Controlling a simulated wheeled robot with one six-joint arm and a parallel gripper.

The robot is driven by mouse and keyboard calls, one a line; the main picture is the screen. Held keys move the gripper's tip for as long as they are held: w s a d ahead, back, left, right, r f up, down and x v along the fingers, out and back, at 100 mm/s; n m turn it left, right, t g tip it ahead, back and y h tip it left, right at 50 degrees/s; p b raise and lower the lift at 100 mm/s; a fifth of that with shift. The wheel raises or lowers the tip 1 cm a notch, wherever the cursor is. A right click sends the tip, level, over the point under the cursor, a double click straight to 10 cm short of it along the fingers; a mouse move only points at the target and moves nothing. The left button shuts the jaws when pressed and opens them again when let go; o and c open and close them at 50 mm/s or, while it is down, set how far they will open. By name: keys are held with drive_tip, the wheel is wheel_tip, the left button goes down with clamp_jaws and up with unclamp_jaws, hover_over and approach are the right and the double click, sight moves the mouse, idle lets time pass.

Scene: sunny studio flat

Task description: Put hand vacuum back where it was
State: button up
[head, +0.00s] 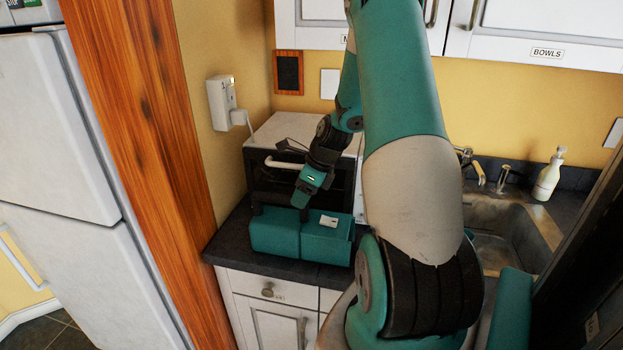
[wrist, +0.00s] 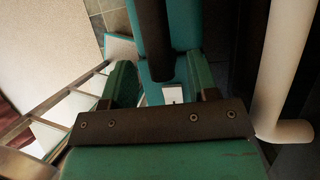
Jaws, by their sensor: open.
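My gripper (head: 301,199) reaches down just above the vacuum. In the wrist view my gripper (wrist: 164,80) is open, with green fingers to left and right of the black bar. Contact cannot be told.
The oven (head: 275,185) with its white handle stands close behind the vacuum. A wooden post (head: 145,120) and fridge (head: 60,130) are at left. A sink (head: 510,225) and soap bottle (head: 548,178) are at right. Wall cabinets (head: 540,30) hang above.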

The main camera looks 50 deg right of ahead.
drive_tip(key=b+v, duration=0.2)
drive_tip(key=v, duration=0.8)
drive_tip(key=w+a+r+n+g+y, duration=0.1)
drive_tip(key=a+r+n, duration=0.2)
drive_tip(key=a+n, duration=0.85)
drive_tip(key=a+r+n+g, duration=0.1)
drive_tip(key=a+r+n, duration=0.2)
drive_tip(key=a+n, duration=0.85)
drive_tip(key=s+a+n+g, duration=0.1)
drive_tip(key=s+a+n, duration=1.3)
drive_tip(key=a+n, duration=0.2)
drive_tip(key=shift+a+r+g, duration=0.3)
drive_tip(key=shift+a+g, duration=0.1)
drive_tip(key=shift+a, duration=0.45)
